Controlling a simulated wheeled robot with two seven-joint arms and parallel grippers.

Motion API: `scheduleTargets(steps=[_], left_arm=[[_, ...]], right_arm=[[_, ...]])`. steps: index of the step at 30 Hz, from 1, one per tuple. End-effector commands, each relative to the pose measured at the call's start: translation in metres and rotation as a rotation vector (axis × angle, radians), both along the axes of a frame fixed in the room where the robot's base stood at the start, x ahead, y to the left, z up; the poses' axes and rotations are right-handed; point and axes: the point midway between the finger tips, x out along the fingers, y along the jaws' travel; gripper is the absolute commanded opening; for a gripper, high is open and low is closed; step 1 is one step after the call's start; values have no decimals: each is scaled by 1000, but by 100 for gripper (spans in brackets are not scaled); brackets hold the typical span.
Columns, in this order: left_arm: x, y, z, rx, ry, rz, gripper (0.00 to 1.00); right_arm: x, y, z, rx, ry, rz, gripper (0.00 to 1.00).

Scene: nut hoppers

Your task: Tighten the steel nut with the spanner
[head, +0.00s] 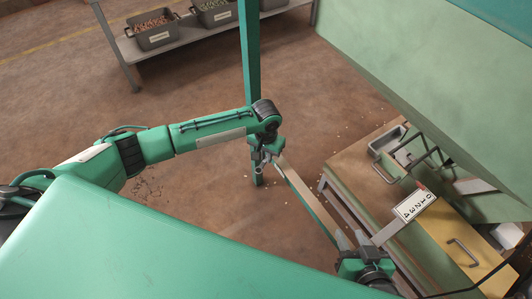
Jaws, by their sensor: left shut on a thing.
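My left gripper (264,156) hangs below the bend of my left arm, near the middle of the head view. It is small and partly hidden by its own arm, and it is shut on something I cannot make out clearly. A long, narrow pale bar with a green side (305,193) runs from beside it down to the right; I cannot tell whether this is the spanner. My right gripper (351,238) is at the lower right, its two pale fingers apart with nothing seen between them. I cannot make out a steel nut.
A large pale green hopper (430,75) fills the upper right. Below it are a wooden bench (352,170), a grey bin (386,141), a numbered scale (415,205) and a yellow panel (452,245) with a handle. A green post (250,55) stands centrally. A shelf (190,38) holds bins behind.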

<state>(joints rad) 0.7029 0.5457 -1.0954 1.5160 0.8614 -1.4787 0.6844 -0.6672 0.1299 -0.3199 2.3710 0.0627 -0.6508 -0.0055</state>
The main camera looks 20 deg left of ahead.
Motion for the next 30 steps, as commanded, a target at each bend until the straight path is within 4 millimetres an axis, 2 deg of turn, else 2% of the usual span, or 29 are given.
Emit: scheduleTargets(steps=[30], left_arm=[[-2,0,-3,-1,0,1,0]], right_arm=[[0,0,13,0,1,0,36]])
